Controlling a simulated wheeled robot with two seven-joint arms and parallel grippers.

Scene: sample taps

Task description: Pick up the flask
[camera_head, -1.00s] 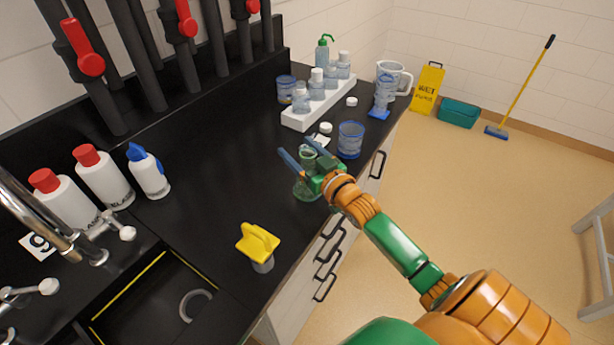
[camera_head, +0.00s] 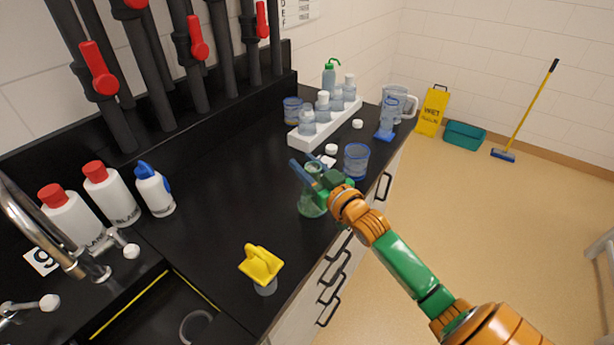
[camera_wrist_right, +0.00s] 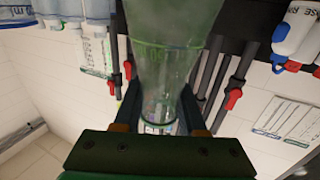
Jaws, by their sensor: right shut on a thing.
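The flask (camera_head: 312,204) is green-tinted clear glass, near the front edge of the black counter (camera_head: 225,185). My right gripper (camera_head: 304,172) is shut on its neck, with one finger on each side. The right wrist view shows the flask (camera_wrist_right: 170,55) between the two dark fingers of the right gripper (camera_wrist_right: 160,105), its wide body running out of the top of the picture. The gripper hides part of the neck in the head view. I cannot tell whether the flask's base touches the counter. My left gripper is not in view.
A blue-tinted beaker (camera_head: 356,160) stands just behind the right gripper. A white rack (camera_head: 325,128) with several bottles is farther back. A yellow-handled object (camera_head: 261,264) stands nearer, beside the sink. The counter left of the flask is clear.

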